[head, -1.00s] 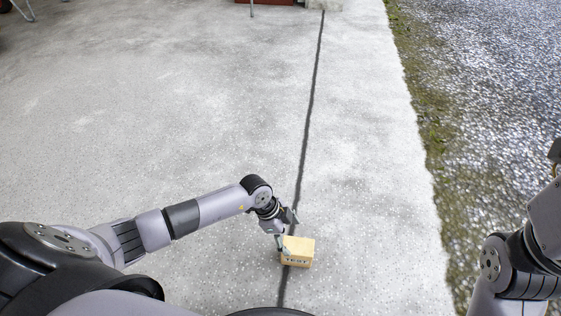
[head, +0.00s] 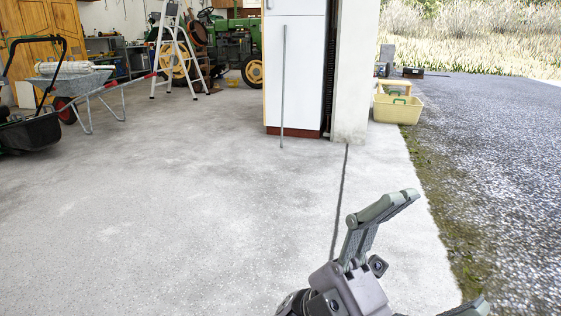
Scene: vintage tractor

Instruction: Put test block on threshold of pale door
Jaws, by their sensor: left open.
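My left gripper (head: 447,250) is raised at the lower right of the head view. Its fingers are spread wide, with only concrete and gravel visible between them. The test block is not in view now. A tall white door-like panel (head: 296,72) stands at the top middle, with a thin grey rod in front of it. It may be the pale door. A low red-brown strip (head: 294,131) runs along its foot at floor level, with nothing visible on it. My left gripper is well short of it, on the near side. My right gripper is out of view.
A pale pillar (head: 352,75) stands right of the panel, beside a yellow tote (head: 398,108). A stepladder (head: 172,50), wheelbarrow (head: 80,82) and green tractor (head: 232,42) stand at the back left. The concrete floor (head: 180,210) is clear; gravel lies right.

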